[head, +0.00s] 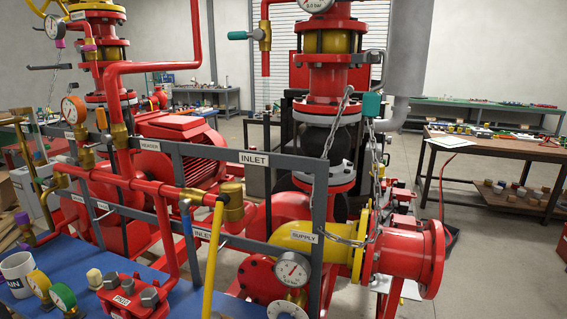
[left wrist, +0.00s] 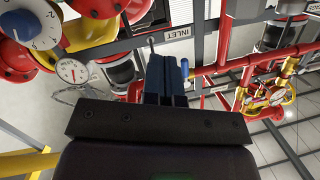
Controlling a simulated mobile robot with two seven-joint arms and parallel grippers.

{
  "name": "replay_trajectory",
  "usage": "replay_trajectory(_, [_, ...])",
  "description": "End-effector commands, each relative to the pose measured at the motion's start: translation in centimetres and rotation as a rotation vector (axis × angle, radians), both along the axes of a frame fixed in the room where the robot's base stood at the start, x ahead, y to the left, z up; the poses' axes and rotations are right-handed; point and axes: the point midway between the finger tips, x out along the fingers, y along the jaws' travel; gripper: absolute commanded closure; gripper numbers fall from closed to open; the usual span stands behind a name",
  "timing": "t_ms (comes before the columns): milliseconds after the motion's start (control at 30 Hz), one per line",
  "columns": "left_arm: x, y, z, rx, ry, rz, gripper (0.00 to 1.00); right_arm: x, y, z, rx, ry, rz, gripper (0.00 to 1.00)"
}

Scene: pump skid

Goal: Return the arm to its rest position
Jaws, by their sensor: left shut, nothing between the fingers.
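My left gripper (left wrist: 167,68) shows in the left wrist view, with its blue fingers together and nothing between them. It points at the pump skid's red and grey pipework, near the INLET label (left wrist: 180,33). I cannot make out either gripper in the head view. My right gripper is in neither view.
The red pump skid fills the head view, with a grey frame (head: 252,158), a yellow SUPPLY elbow (head: 295,235), a yellow bar (head: 212,262) and hanging chains (head: 328,150). A mug (head: 18,272) stands on the blue bench (head: 60,250). Clear floor (head: 480,245) lies at right.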

Motion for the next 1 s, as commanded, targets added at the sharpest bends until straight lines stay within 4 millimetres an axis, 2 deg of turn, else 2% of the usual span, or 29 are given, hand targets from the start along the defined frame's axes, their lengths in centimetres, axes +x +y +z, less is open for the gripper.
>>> replay_trajectory(33, [-2.1, 0.4, -2.3, -0.051, 0.048, 0.037, 1.00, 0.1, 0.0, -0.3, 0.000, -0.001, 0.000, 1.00])
replay_trajectory(200, [-8.4, 1.4, -8.2, -0.155, 0.179, 0.146, 1.00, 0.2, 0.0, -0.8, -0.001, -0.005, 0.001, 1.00])
replay_trajectory(400, [-15.5, 2.2, -13.4, -0.216, 0.310, 0.253, 1.00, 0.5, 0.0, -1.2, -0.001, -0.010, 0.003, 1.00])
replay_trajectory(500, [-17.9, 2.3, -15.0, -0.228, 0.353, 0.282, 1.00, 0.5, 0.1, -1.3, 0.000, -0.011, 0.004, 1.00])
replay_trajectory(667, [-19.6, 2.5, -16.0, -0.229, 0.385, 0.297, 1.00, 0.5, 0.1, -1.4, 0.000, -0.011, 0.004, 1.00])
replay_trajectory(1000, [-19.6, 2.5, -16.0, -0.229, 0.385, 0.297, 1.00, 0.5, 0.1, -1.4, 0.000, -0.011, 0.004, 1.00])
